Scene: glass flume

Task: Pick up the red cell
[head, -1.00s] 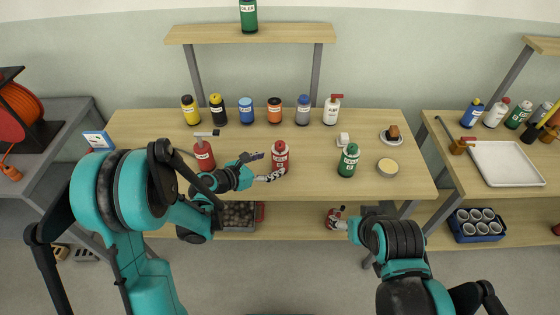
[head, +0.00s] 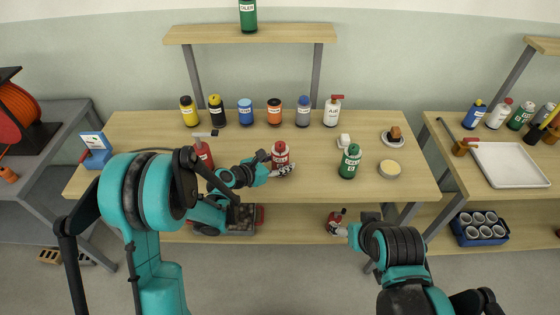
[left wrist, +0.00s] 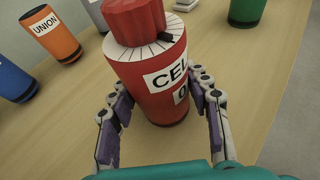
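The red cell (head: 280,148), a red can with a white label and a ribbed red cap, stands upright near the middle of the bench. It fills the middle of the left wrist view (left wrist: 150,75), its label partly readable as "CEL". My left gripper (head: 274,163) is open around its lower part, with one finger on each side. In the left wrist view, the left finger shows a small gap and the right finger is very close; contact is unclear. My right gripper (head: 343,231) is low by the bench front, beside a small red object (head: 336,217); its fingers are too small to read.
A red canister (head: 204,153) with a lever stands left of my left gripper. A green bottle (head: 349,161) and a round yellowish disc (head: 389,169) are to the right. Several coloured bottles, including an orange one (head: 274,112), line the back. Bare bench separates them from the cell.

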